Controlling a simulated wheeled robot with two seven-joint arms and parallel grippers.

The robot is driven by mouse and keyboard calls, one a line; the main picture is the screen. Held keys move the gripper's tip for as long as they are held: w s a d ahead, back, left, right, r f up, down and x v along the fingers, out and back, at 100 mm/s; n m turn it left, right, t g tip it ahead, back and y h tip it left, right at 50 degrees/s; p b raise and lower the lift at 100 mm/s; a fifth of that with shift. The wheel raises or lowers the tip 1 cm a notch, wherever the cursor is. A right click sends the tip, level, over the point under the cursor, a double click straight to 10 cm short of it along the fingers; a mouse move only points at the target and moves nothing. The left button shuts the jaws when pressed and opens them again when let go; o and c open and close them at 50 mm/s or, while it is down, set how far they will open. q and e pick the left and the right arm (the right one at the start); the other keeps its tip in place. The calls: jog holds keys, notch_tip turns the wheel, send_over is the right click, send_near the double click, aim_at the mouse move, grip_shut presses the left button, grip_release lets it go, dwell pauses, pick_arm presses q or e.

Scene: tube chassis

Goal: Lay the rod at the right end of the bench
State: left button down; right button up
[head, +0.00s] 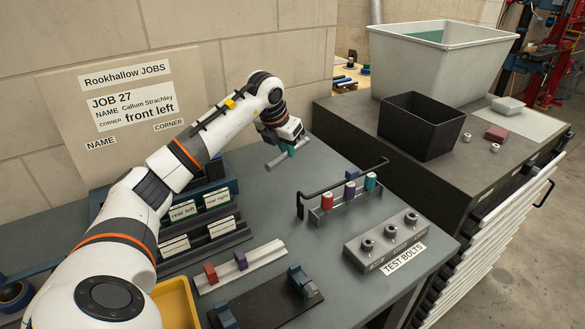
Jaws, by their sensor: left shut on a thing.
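My left gripper (287,146) reaches over the far part of the blue-grey bench (330,158) and is shut on a short grey-teal rod (275,163). The rod is held slantwise, and it seems to be above the bench top. The middle of the rod is partly hidden by the fingers. The right end of the bench (428,225) lies nearer and to the right of the gripper, beyond a grey block labelled TEST BOLTS. My right gripper is not in view.
A rack with a black bent handle (345,177) and coloured pieces stands between the gripper and the bolt block (388,240). Label holders (205,240), a pale rail (240,267) and a dark fixture (265,303) lie nearer. A drawer cabinet (350,118) adjoins at right.

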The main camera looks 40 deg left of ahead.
pick_arm(q)
send_over(289, 185)
jog(key=s, duration=0.1)
jog(key=f, duration=0.5)
jog(key=shift+s+f+p, duration=0.15)
jog(key=shift+s+p, duration=0.05)
jog(key=shift+p, duration=0.1)
notch_tip(289, 185, down, 4)
jog(key=shift+f, duration=0.1)
jog(key=shift+w, duration=0.1)
jog(key=shift+f, duration=0.1)
jog(key=c, duration=1.4)
grip_release()
jog(key=v, duration=1.2)
jog(key=shift+d+b, duration=0.1)
jog(key=shift+b, duration=0.2)
